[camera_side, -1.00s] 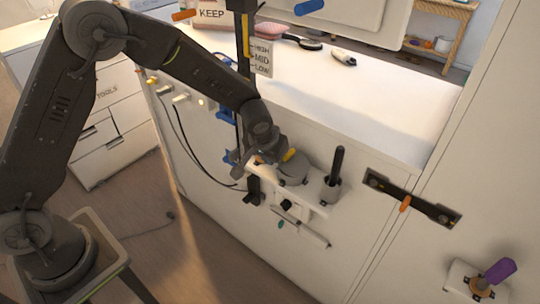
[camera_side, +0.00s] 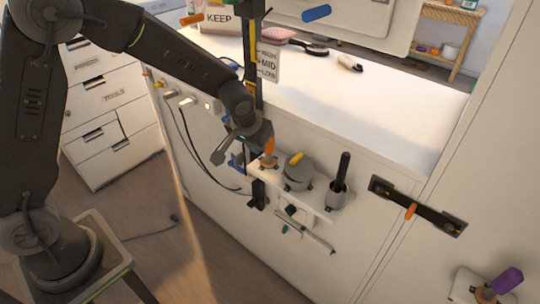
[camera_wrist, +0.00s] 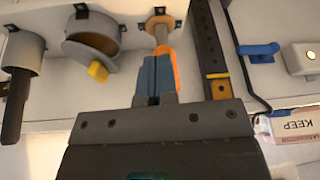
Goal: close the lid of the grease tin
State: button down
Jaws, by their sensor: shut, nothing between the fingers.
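The grease tin (camera_side: 298,176) is a short grey cylinder on a narrow white shelf on the front panel. A yellow tab (camera_side: 295,159) shows on its lid. In the wrist view the tin (camera_wrist: 107,27) shows a brownish inside, and its lid (camera_wrist: 80,52) with the yellow tab (camera_wrist: 97,72) hangs tilted at the rim, so the lid looks partly open. My gripper (camera_wrist: 155,58) is shut and empty, to the left of the tin in the side view and apart from it. An orange-handled tool (camera_wrist: 174,66) stands close by the fingertips, partly hidden by them.
A grey holder (camera_side: 335,196) with a dark handle stands right of the tin. A dark upright rail (camera_wrist: 208,50) is close beside my gripper. A black latch bar (camera_side: 385,190) is farther right. Cables hang left. The white counter top (camera_side: 380,105) behind is mostly clear.

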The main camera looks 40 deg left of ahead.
jog(key=w+d+r+m+g, duration=0.1)
jog(key=w+d+r+m, duration=0.15)
jog(key=d+r, duration=1)
send_over(290, 156)
jog(key=d, duration=0.3)
jog(key=shift+n+y, duration=0.3)
jog(key=shift+n, duration=0.05)
jog(key=f, duration=1.1)
jog(key=shift+s+d, duration=0.1)
jog(key=shift+s, duration=0.3)
jog(key=shift+a+f, duration=0.25)
jog(key=shift+f, duration=0.5)
jog(key=a+f, duration=0.2)
jog(key=shift+a, duration=0.3)
